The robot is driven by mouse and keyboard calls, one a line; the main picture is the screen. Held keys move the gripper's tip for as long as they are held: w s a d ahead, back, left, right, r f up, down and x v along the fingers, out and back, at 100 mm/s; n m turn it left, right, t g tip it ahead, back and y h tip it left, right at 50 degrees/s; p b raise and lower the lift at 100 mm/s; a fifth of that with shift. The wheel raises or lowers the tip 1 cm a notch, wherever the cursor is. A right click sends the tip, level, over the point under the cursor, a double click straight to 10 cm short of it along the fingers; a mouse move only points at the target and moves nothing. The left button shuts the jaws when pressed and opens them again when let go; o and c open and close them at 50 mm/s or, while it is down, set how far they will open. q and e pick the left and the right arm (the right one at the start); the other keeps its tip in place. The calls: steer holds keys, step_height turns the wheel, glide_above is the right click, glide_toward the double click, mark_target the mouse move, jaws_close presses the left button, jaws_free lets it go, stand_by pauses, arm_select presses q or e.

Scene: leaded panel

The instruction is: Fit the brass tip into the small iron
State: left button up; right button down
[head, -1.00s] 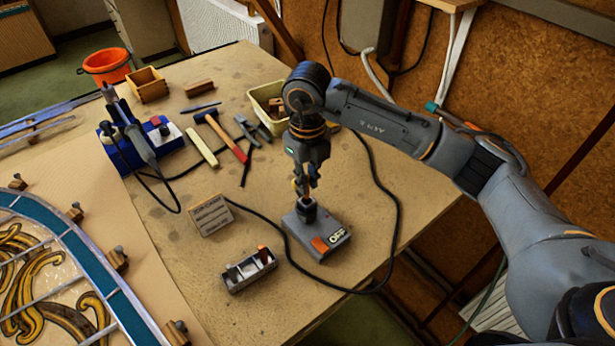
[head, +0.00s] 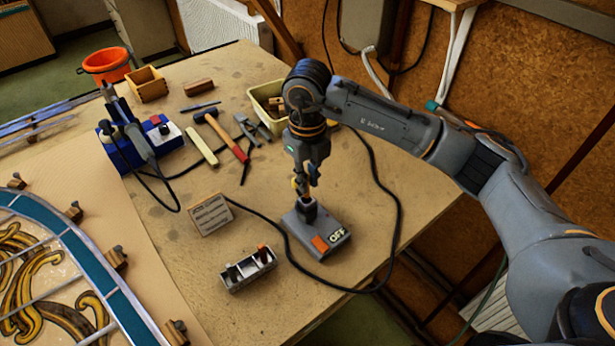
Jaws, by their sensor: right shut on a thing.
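My right gripper (head: 305,185) points down and is shut on the brass tip, which is mostly hidden between the fingers. It is directly over the small iron (head: 308,210), a dark upright socket on a grey block marked OFF (head: 322,240) with an orange patch. Tip and socket are in line and very close. I cannot tell whether the tip is inside the socket or just above it. My left gripper is not in view.
A grey rack (head: 249,270) with a dark and an orange-red piece stands in front. A small card (head: 210,214), a hammer (head: 226,137), a blue station (head: 120,152) and a cream bin (head: 262,97) are around. A black cable (head: 396,215) loops beside the block. The leaded panel (head: 50,270) lies left.

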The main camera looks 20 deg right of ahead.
mark_target(308, 197)
steer(key=shift+b, duration=0.5)
stand_by(0.8)
steer(key=shift+f+b, duration=1.85)
steer(key=shift+f, duration=0.2)
steer(key=c, duration=1.3)
jaws_free()
steer(key=shift+o, duration=0.2)
step_height(308, 197, up, 12)
steer(key=shift+r, duration=0.1)
